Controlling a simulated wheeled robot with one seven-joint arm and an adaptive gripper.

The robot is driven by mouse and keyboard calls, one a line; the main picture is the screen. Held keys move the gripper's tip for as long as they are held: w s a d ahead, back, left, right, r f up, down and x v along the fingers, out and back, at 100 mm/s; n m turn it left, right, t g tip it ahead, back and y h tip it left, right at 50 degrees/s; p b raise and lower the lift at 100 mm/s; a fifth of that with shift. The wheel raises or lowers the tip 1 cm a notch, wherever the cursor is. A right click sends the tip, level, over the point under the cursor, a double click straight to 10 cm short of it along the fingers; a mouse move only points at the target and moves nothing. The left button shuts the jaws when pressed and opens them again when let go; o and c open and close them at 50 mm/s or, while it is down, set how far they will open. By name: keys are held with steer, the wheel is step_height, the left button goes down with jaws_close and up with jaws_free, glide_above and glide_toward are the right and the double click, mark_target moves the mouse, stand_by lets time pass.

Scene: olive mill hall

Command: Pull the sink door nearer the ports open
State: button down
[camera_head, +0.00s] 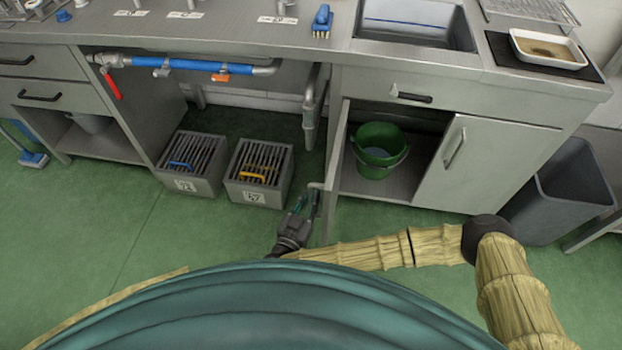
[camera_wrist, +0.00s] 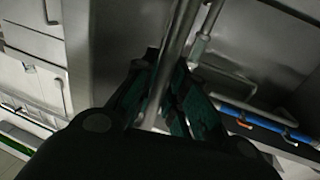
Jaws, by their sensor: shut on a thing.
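The left sink door (camera_head: 336,165) stands swung wide open under the sink counter, seen nearly edge-on in the head view. My gripper (camera_head: 308,201) is at its left, outer face, low near the free edge. The gripper is shut on the door's bar handle (camera_head: 318,186). In the wrist view the handle bar (camera_wrist: 178,55) runs between the two dark green fingers of my gripper (camera_wrist: 165,105). The right sink door (camera_head: 482,165) is shut, its handle upright. Part of the held handle is hidden by the fingers.
A green bucket (camera_head: 378,150) stands inside the open cabinet. Two grated boxes (camera_head: 192,155) (camera_head: 262,165) stand on the floor left of the door, below a blue pipe (camera_head: 195,64) with a red lever. A grey bin (camera_head: 565,195) stands at right.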

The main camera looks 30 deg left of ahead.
steer(key=shift+w+r, duration=0.1)
steer(key=c, duration=1.5)
jaws_free()
steer(key=shift+o, duration=0.2)
steer(key=s+d, duration=0.2)
steer(key=s, duration=1)
steer(key=shift+a, duration=0.1)
